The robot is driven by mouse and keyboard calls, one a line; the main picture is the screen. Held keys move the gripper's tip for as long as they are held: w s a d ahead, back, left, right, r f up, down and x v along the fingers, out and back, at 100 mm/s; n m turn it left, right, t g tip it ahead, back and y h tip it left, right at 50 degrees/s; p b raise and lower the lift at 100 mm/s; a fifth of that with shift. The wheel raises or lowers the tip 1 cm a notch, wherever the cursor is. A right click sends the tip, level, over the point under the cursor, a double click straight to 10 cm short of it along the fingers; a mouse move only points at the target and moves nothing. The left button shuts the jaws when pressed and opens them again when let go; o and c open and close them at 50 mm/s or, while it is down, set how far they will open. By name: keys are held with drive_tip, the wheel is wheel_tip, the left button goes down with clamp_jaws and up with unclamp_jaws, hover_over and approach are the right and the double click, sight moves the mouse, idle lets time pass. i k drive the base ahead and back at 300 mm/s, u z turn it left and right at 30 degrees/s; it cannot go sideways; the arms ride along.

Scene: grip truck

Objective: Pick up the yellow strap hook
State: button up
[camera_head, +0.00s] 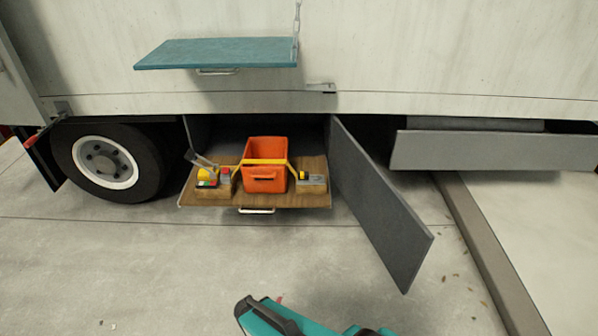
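A yellow strap (264,161) runs across the top of an orange bin (265,186) on a wooden pull-out tray (243,200) under the truck. A small yellow and dark piece (304,176) sits at the strap's right side, on a block. At its left side is a yellow piece (208,173) with red and green parts and a grey lever. Which of these is the strap hook is too small to tell. My teal arm reaches in from the bottom edge, with a dark end (246,306) well short of the tray. Its fingers cannot be made out.
A grey compartment door (382,205) hangs open right of the tray and juts forward. A teal fold-down shelf (218,53) sticks out above. A wheel (108,163) stands left, a grey panel (492,151) right. The concrete floor before the tray is clear.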

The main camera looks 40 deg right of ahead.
sight(301, 176)
drive_tip(key=i, duration=1.05)
drive_tip(key=u, duration=0.4)
